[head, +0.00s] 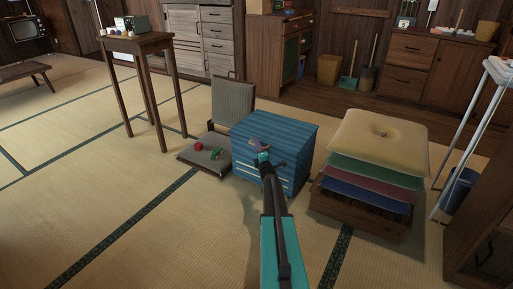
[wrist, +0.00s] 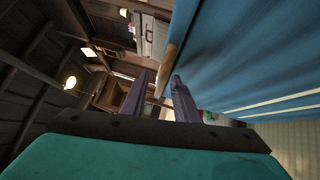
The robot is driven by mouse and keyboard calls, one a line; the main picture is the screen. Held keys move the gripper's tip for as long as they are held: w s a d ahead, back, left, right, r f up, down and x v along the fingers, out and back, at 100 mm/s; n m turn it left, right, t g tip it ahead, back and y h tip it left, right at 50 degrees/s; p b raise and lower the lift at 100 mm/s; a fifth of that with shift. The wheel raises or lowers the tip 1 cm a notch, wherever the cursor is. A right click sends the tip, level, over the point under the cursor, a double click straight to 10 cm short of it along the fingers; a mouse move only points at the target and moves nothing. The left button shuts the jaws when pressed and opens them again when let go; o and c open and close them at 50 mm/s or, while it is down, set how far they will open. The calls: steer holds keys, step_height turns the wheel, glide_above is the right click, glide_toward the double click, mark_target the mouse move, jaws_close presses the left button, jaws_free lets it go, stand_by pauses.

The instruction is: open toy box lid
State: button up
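The toy box (head: 297,148) is a blue striped box with a flat top, standing on the tatami in the middle of the head view. Its lid (head: 278,125) lies flat and closed. My gripper (head: 260,147) is at the box's near side, close to the lid's front edge; my arm hides part of the front. In the wrist view the purple fingers (wrist: 163,77) are apart, with nothing clamped between them. The blue box (wrist: 240,65) fills the upper right there, and a tan edge strip (wrist: 172,52) passes by the fingertips. I cannot tell whether they touch it.
A floor chair (head: 232,104) with red and green items (head: 216,154) on its seat is just left of the box. A stack of cushions (head: 379,150) on a wooden base stands close on the right. A tall wooden table (head: 140,43) is behind left. Open tatami lies front left.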

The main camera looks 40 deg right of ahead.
jaws_close()
steer(key=shift+a+r, duration=0.15)
steer(key=shift+r, duration=0.05)
